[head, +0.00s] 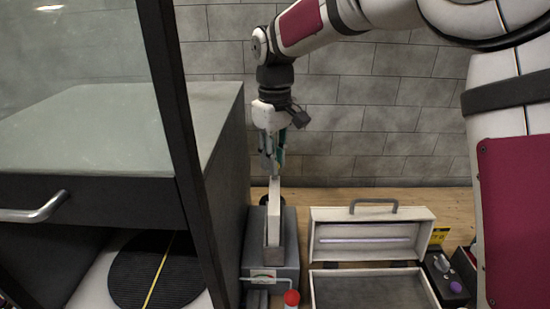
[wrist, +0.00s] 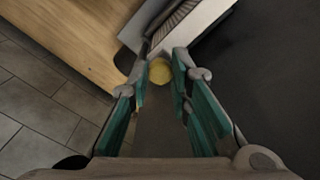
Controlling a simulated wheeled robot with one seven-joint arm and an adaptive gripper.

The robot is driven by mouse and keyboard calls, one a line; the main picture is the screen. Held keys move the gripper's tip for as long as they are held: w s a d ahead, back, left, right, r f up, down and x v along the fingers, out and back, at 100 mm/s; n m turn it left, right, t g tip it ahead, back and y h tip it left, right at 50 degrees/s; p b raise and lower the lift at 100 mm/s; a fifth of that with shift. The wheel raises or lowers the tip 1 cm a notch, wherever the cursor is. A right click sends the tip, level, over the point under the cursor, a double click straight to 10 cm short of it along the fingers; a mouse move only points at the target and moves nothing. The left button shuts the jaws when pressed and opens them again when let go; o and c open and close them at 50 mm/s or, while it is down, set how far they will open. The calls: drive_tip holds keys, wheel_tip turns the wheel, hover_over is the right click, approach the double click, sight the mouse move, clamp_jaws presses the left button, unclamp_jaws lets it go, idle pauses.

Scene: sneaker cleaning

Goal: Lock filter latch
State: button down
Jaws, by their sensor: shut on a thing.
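A pale, slab-like filter (head: 274,202) stands upright in the slot of a grey housing (head: 288,250). My gripper (head: 271,170) points down at its top end. The wrist view shows my gripper's fingers (wrist: 165,58) close together around the near end of the filter, whose white frame (wrist: 200,25) and dark pleats show beyond the tips. A yellow round piece (wrist: 160,71) shows between the fingers; I cannot tell what it belongs to. A dark round part (head: 265,200) sits behind the filter at the housing. I cannot make out the latch for certain.
A dark-framed cabinet (head: 212,180) stands close on the left. An open pale case (head: 370,215) lies right of the housing. The wooden bench (head: 415,197) is clear behind the case, before the tiled wall.

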drive_tip(key=c, duration=1.5)
unclamp_jaws()
drive_tip(key=shift+a, duration=0.1)
drive_tip(key=shift+o, duration=0.2)
wheel_tip(320, 180, up, 12)
